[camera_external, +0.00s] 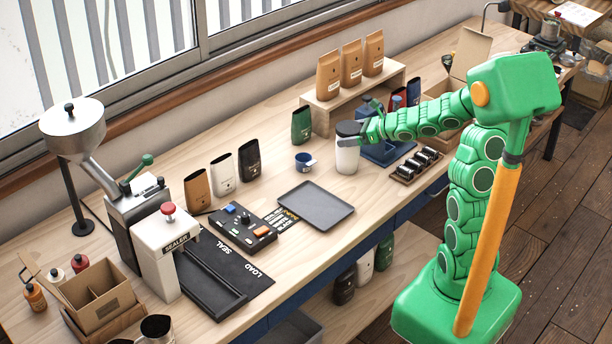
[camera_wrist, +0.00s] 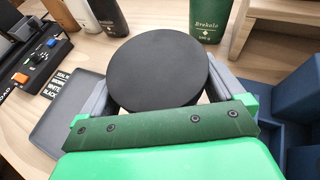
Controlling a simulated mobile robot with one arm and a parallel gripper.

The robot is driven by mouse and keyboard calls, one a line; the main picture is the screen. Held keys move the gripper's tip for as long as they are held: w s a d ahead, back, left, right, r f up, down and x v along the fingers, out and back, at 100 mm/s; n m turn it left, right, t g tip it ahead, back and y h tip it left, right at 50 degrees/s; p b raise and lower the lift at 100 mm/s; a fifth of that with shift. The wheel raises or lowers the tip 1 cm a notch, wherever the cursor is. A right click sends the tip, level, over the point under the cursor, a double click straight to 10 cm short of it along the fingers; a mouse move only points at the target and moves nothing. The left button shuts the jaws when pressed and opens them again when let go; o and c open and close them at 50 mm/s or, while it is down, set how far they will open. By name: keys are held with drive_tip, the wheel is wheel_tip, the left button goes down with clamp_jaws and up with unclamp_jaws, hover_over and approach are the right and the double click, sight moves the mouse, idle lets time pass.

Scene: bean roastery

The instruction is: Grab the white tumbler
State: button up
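The white tumbler (camera_external: 346,158) with a black lid stands upright on the wooden bench in the external view. In the wrist view its round black lid (camera_wrist: 158,68) fills the middle and hides most of the cup. My gripper (camera_external: 361,128) is at the tumbler's upper part, coming from the right. In the wrist view its grey fingers lie on the left and right of the lid, very close to it. The lid covers the fingertips, so I cannot tell whether they press on the cup.
A blue cup (camera_external: 303,163) and grey tray (camera_external: 316,205) lie left of the tumbler. A green bag (camera_external: 301,125) and a wooden riser (camera_external: 352,95) with brown bags stand behind. A blue holder (camera_external: 385,150) and a rack of dark jars (camera_external: 417,164) are close on the right.

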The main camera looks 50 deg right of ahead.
drive_tip(key=c, duration=0.6)
